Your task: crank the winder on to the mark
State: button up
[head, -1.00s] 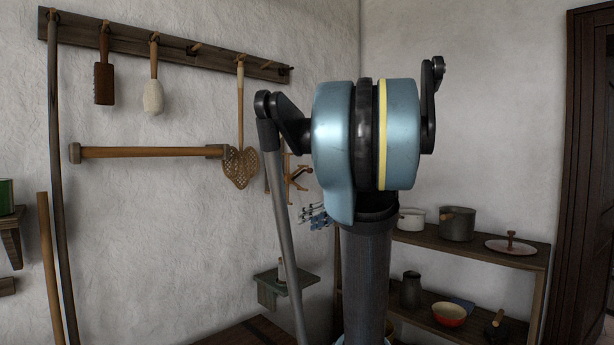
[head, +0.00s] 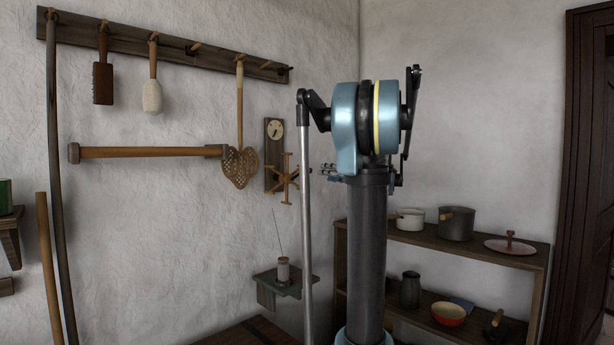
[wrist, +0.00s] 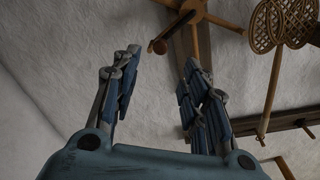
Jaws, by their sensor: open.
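The winder (head: 284,181) is a wooden wheel of several spokes with pegs, on a dark wall board below a round pale dial (head: 275,129). The dial has a dark hand; its mark is too small to read. In the wrist view the winder (wrist: 186,18) is at the top, beyond the fingers, and cut by the edge. My gripper (head: 328,172) is just right of the winder in the head view, partly behind my arm. In the wrist view my gripper (wrist: 160,66) has its two blue-grey fingers apart, with nothing between them. It is not touching the winder.
A woven beater (head: 241,168) hangs close left of the winder, beside a horizontal wooden bar (head: 150,152). A small wall shelf (head: 279,287) below bears a pale cylinder. Shelving with pots (head: 470,241) stands at the right. The wall below the bar is bare.

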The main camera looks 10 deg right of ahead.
aim_at(311, 171)
jog(key=x, duration=1.2)
jog(key=shift+w+a, duration=0.1)
jog(key=shift+w, duration=0.05)
jog(key=shift+c, duration=0.2)
